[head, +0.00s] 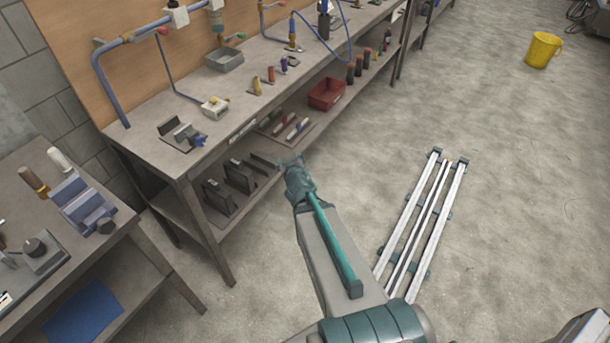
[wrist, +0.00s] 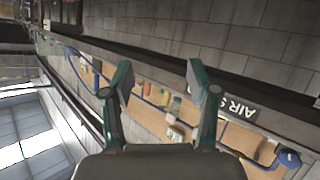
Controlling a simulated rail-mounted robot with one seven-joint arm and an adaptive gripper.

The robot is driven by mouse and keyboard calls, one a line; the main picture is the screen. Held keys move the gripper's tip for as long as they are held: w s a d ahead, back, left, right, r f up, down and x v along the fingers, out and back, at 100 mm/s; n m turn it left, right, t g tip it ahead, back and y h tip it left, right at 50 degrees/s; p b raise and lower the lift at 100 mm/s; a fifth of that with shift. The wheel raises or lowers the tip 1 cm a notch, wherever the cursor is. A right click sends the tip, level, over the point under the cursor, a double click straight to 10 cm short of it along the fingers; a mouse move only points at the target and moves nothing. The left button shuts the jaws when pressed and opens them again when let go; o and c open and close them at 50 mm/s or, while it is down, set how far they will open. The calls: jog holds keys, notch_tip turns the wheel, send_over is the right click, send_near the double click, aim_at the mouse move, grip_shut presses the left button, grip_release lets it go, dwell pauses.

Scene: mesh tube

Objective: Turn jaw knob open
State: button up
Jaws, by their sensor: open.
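Two jaw-like fixtures show in the head view, and I cannot tell which one has the task's knob. A small grey fixture (head: 180,132) with upright jaws and a blue knob (head: 199,141) sits on the long workbench's near end. A larger blue-grey vise (head: 80,205) with a dark round knob (head: 106,226) sits on the left bench. My gripper (head: 291,163) is in front of the long bench, apart from both fixtures. In the wrist view my gripper (wrist: 160,80) has its two fingers wide apart with nothing between them. Neither knob can be made out there.
A flat base with a black knob (head: 34,247) is on the left bench. A yellow bucket (head: 542,50) stands on open floor.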

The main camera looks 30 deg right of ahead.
jog(key=s+d+f+g, duration=0.2)
jog(key=s+f, duration=0.1)
jog(key=f, duration=0.3)
jog(key=shift+s+d+m+g+h, duration=0.3)
jog(key=shift+d+m+g+h, duration=0.05)
jog(key=shift+m+g+h, duration=0.05)
